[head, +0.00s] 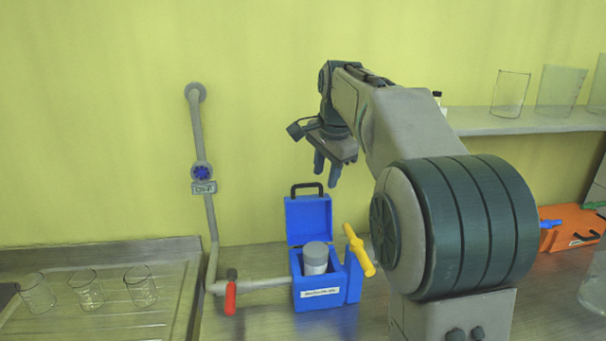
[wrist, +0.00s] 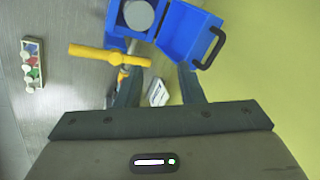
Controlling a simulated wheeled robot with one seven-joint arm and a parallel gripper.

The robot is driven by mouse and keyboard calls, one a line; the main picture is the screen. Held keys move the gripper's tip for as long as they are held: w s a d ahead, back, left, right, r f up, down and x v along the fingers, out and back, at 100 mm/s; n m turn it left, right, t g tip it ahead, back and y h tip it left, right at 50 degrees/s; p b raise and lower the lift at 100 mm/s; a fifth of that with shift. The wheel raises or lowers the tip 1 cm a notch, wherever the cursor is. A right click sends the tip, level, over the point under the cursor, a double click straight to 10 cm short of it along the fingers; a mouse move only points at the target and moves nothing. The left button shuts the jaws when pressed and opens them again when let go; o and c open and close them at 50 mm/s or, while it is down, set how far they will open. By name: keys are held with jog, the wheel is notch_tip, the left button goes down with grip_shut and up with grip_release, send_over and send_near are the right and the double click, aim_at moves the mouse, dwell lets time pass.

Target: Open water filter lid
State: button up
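The blue water filter box (head: 325,292) stands on the counter. Its lid (head: 308,219) is swung up and stands open at the back, with a black handle (head: 307,187) on top. A grey-capped cylinder (head: 315,257) sits inside the box. In the wrist view the open lid (wrist: 187,36) is at the upper right and its handle (wrist: 212,48) points right. My gripper (head: 327,172) is above and slightly right of the lid, not touching it. In the wrist view its fingers (wrist: 160,87) are apart with nothing held between them.
A yellow valve handle (head: 359,250) is at the box's right, and a red one (head: 230,292) is on the pipe to its left. Glass beakers (head: 86,290) stand at the left. A shelf (head: 520,121) with glassware and an orange box (head: 571,229) are at the right.

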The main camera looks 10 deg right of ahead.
jog(key=w+a+r+m+p, duration=0.25)
jog(key=w+m, duration=0.25)
jog(key=w, duration=0.6)
send_over(305, 198)
notch_tip(305, 198, down, 12)
jog(key=shift+w+f+b, duration=0.1)
jog(key=shift+b, duration=0.25)
grip_shut()
